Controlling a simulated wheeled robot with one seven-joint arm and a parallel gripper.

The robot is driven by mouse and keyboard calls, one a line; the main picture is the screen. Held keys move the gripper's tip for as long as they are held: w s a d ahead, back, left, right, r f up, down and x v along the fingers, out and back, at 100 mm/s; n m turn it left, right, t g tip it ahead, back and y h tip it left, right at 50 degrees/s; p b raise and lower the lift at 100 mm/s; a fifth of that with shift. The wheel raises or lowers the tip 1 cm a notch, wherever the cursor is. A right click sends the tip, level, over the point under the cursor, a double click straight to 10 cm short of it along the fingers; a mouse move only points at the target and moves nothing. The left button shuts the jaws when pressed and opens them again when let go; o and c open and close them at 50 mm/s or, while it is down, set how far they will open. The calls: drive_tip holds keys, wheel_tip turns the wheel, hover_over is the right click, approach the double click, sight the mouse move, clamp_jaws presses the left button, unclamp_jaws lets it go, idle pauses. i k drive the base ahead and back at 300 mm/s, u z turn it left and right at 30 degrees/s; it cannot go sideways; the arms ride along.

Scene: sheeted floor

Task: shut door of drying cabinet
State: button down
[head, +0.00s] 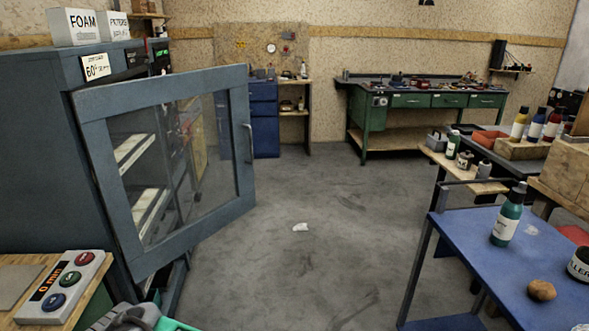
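The drying cabinet (45,150) is a tall blue-grey cabinet at the left, with a "60°" label on its upper part. Its door (94,133) has a blue-grey frame around a clear pane. The door stands open, swung out to the right from the cabinet's near front edge. A vertical bar handle (249,143) is on the door's free right side. Pale shelves (148,207) show through the pane. My gripper is not recognisable in the head view, and nothing is seen touching the door.
A control box with coloured buttons (64,286) sits on a wooden top at lower left. A blue table (465,235) with a green bottle (508,215) stands at right. Grey floor (330,240) between is open, with a small white scrap (300,227). A green workbench (420,100) is at the back.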

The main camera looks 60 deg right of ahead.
sight(91, 106)
drive_tip(key=u, duration=0.2)
drive_tip(key=i, duration=0.5)
drive_tip(key=z, duration=0.8)
drive_tip(key=i, duration=0.7)
drive_tip(key=z, duration=0.7)
